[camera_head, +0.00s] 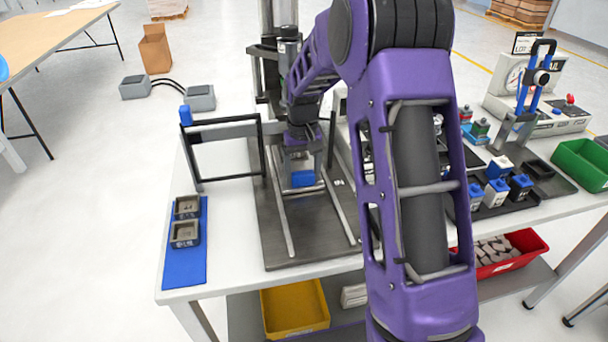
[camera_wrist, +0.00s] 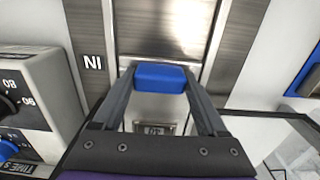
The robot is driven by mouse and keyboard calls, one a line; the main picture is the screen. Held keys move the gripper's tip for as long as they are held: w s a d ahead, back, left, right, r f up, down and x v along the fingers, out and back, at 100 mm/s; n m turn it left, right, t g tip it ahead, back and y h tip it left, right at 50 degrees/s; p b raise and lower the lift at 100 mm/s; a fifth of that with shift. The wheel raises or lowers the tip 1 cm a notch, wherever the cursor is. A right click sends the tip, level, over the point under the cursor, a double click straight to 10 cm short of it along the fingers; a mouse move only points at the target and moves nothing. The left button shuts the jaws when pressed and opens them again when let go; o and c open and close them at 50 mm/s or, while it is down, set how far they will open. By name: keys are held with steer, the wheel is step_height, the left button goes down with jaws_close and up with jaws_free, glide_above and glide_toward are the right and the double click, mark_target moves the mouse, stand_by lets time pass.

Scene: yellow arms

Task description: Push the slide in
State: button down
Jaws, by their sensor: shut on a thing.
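The slide has a blue block handle (camera_head: 303,179) and sits between two metal rails (camera_head: 284,215) on a dark base plate (camera_head: 290,255). My gripper (camera_head: 305,172) reaches down over the handle from behind the purple arm. In the wrist view, the gripper's two dark fingers (camera_wrist: 160,80) stand on either side of the blue handle (camera_wrist: 160,73) and are shut on it. A metal surface (camera_wrist: 140,30) lies beyond the handle between the rails. An "IN" mark (camera_wrist: 92,62) shows upside down beside one rail. Much of the slide is hidden in the head view by my gripper and arm.
A black-framed gate (camera_head: 225,178) stands left of the base plate. A blue mat (camera_head: 187,265) with two small grey trays lies at the left table edge. A grey box with dials (camera_wrist: 30,100) is close on the left in the wrist view. Blue and white bottles (camera_head: 497,192) stand right.

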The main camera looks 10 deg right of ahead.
steer(key=shift+w+r, duration=0.15)
steer(key=shift+w, duration=0.15)
jaws_free()
step_height(320, 180, up, 17)
steer(key=p, duration=0.2)
steer(key=shift+r, duration=0.15)
stand_by(0.5)
